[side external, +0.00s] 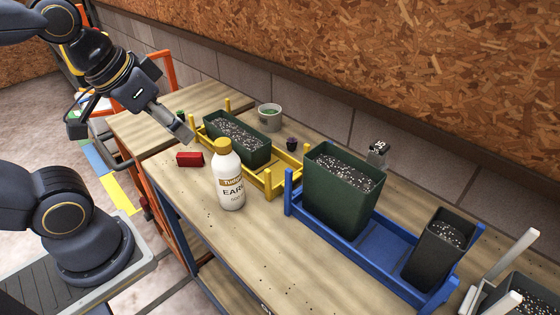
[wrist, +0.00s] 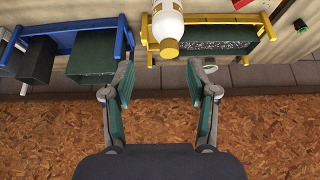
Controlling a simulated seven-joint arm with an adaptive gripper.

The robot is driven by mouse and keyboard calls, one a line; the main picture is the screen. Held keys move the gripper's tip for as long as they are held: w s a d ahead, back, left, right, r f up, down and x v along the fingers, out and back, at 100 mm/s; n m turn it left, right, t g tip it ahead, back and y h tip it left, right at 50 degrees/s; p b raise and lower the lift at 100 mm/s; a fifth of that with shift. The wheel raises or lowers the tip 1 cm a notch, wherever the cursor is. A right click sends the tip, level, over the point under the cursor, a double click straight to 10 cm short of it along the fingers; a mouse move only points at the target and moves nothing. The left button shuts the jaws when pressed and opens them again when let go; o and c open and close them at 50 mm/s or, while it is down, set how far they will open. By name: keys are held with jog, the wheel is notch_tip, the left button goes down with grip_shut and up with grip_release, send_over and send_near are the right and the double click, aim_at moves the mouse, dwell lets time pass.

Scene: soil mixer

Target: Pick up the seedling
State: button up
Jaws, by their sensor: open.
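No leafy seedling stands out clearly. A pale round pot (side external: 269,116) with green inside stands at the back of the bench, behind the yellow rack; it may hold the seedling. In the wrist view a pale round rim (wrist: 209,68) shows partly behind my right finger. A small dark pot (side external: 292,144) stands to the right of the pale pot in the side view. My gripper (wrist: 160,66) is open and empty, its fingers apart. In the side view my gripper (side external: 183,136) hangs above the bench, left of the yellow rack and apart from the pots.
A white bottle with a yellow cap (side external: 230,181) stands at the front edge by a red block (side external: 189,159). A yellow rack (side external: 268,183) holds a green planter (side external: 254,152). A blue rack (side external: 378,242) holds a large green pot (side external: 335,204) and a dark pot (side external: 433,259).

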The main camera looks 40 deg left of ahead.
jog(key=w+r+t, duration=0.2)
jog(key=w+r, duration=0.4)
jog(key=w, duration=0.4)
jog(key=n+g, duration=0.2)
jog(key=g, duration=0.1)
send_over(292, 139)
jog(key=s, duration=0.7)
notch_tip(292, 139, down, 17)
jog(key=shift+y, duration=0.3)
jog(key=x, duration=0.9)
jog(key=shift+w+d+f, duration=0.2)
jog(key=shift+w+d, duration=0.05)
jog(key=shift+w, duration=0.15)
jog(key=x, duration=0.5)
jog(key=shift+w+d+f, duration=0.15)
jog(key=shift+w+f, duration=0.15)
jog(key=c, duration=1)
